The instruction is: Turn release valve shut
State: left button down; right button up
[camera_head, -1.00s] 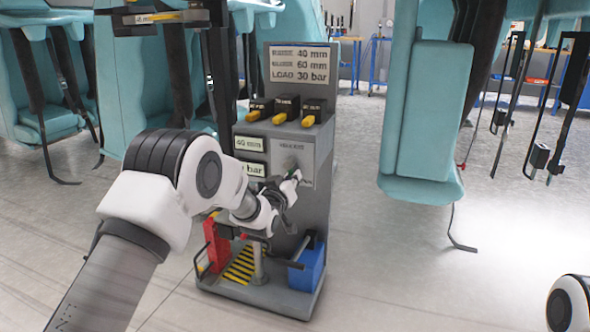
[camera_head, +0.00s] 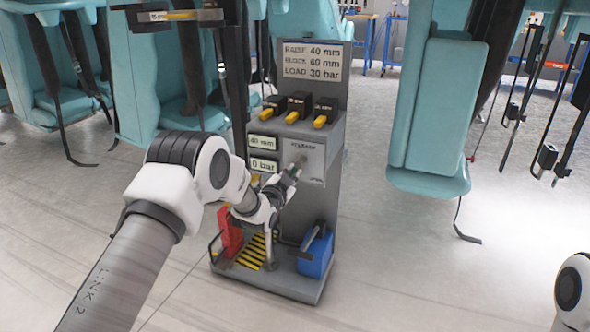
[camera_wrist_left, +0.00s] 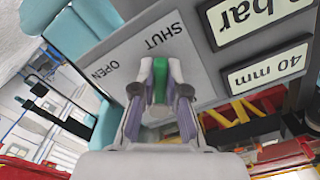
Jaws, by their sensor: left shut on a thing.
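The release valve has a green handle (camera_wrist_left: 160,78) on a grey plate (camera_wrist_left: 128,60) marked SHUT and OPEN in the left wrist view. My left gripper (camera_wrist_left: 158,85) is shut on this green handle, one finger on each side. The handle's length lies close to the SHUT label's side, but its exact angle is hard to tell. In the head view my left gripper (camera_head: 291,172) is at the release plate (camera_head: 316,160) on the grey stand and hides most of the handle. My right gripper is out of view.
The stand (camera_head: 315,210) carries several yellow-tipped levers (camera_head: 297,106) above two displays, reading 40 mm and 0 bar (camera_head: 263,165). A red jack (camera_head: 229,232) and a blue box (camera_head: 316,252) sit on its base.

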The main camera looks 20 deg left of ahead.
pick_arm(q)
jog(key=shift+a+r+m+p, duration=0.2)
jog(key=shift+m+p, duration=0.1)
jog(key=shift+m, duration=0.3)
jog(key=shift+a+r+m+p, duration=0.15)
jog(key=shift+m+p, duration=0.1)
jog(key=shift+m, duration=0.35)
jog(key=shift+f, duration=0.1)
jog(key=c, duration=1.2)
grip_release()
jog(key=s, duration=1.2)
jog(key=shift+a, duration=0.2)
